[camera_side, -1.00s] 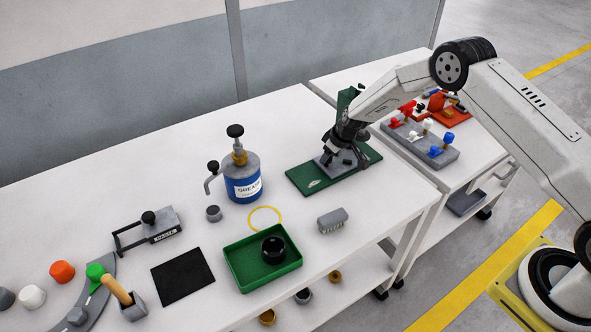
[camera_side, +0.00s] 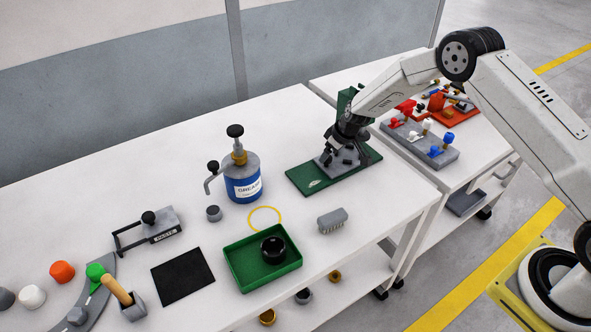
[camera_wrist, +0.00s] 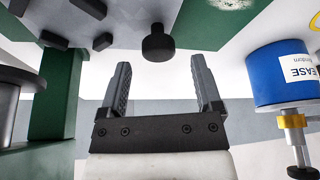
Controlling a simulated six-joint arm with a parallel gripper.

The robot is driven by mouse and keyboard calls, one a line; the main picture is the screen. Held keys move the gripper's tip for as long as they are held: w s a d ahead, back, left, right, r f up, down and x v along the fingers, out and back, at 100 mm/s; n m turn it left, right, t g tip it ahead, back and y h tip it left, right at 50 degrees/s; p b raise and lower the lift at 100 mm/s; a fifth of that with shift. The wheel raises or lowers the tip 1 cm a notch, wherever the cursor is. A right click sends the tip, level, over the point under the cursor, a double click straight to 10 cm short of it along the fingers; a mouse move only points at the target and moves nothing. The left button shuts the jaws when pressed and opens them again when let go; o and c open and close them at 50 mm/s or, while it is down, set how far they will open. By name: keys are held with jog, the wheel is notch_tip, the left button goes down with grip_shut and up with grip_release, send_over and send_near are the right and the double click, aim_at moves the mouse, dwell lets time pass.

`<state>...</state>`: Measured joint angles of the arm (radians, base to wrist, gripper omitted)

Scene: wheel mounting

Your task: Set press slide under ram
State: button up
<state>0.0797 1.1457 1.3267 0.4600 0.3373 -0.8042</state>
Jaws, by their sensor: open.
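The press has a green base (camera_side: 305,179) with a white mark and a green column (camera_side: 347,97), partly hidden behind my arm. The slide, a grey plate (camera_side: 327,168) with black blocks on it, lies on the base. It also shows upside down at the top left of the wrist view (camera_wrist: 78,22). A black round knob (camera_wrist: 158,44) sits just beyond and between my fingertips, apart from both. My gripper (camera_wrist: 162,75) is open and empty beside the slide; it also shows in the side view (camera_side: 334,150). A grey round part at the wrist view's left edge (camera_wrist: 14,95) may be the ram.
A blue grease can (camera_side: 242,186) stands left of the press. A second table with coloured parts (camera_side: 425,143) is at the right. Table between can and press is clear.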

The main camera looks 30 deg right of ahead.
jog(key=shift+v, duration=2.9)
jog(key=shift+s+a, duration=0.1)
jog(key=shift+a+m+h, duration=0.3)
jog(key=shift+m+h, duration=0.15)
jog(key=shift+m, duration=0.7)
jog(key=shift+a+m+h, duration=0.35)
jog(key=shift+m+h, duration=0.15)
jog(key=shift+m, duration=0.7)
jog(key=shift+a+m+h, duration=0.3)
jog(key=shift+m+h, duration=0.15)
jog(key=shift+m, duration=0.7)
jog(key=shift+f, duration=0.1)
jog(key=shift+x, duration=3.75)
